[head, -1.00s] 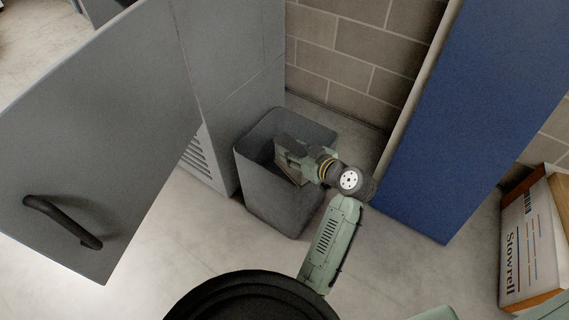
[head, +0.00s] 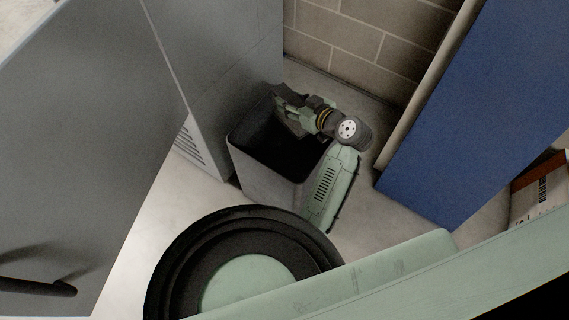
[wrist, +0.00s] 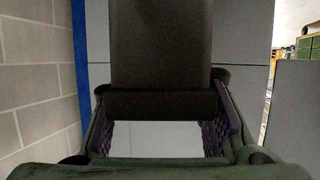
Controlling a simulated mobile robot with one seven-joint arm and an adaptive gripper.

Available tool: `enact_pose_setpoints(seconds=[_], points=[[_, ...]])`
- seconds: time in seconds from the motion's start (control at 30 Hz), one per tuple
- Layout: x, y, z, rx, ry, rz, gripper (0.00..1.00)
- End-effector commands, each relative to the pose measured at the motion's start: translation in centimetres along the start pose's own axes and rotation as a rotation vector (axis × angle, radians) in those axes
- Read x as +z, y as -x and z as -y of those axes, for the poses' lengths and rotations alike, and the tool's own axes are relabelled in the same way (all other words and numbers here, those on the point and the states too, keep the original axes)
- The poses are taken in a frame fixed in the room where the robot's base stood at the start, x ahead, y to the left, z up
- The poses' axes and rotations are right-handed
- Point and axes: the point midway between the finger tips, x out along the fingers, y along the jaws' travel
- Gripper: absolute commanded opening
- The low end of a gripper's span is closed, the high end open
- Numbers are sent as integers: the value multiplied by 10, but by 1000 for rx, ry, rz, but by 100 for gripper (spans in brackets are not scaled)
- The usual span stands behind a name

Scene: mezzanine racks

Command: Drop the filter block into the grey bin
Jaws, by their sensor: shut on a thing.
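The grey bin (head: 262,182) stands on the floor between the grey cabinet and the brick wall, its dark inside partly in view. My gripper (head: 284,102) is over the bin's far part in the head view. In the wrist view, my gripper (wrist: 163,105) is shut on the dark grey filter block (wrist: 160,45), with a ribbed purple pad at each side. The block's far end runs out of the top of the wrist view. In the head view, my gripper and wrist hide part of the block and of the bin's far right rim.
A grey cabinet (head: 225,60) stands left of the bin, its door (head: 75,130) swung open towards me. A brick wall (head: 365,45) is behind, and a blue panel (head: 475,120) stands at the right. A carton (head: 540,190) lies at the far right.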

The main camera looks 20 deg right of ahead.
Motion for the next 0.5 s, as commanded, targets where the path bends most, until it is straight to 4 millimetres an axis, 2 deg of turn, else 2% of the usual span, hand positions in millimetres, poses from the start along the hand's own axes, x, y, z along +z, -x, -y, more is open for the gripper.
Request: enact_pose_setpoints(seconds=[0.03,0.23,0.5], points=[[9,-4,0,0,-1,0,8],[31,-13,0,1,-2,0,8],[40,-17,0,0,0,-1,8]])
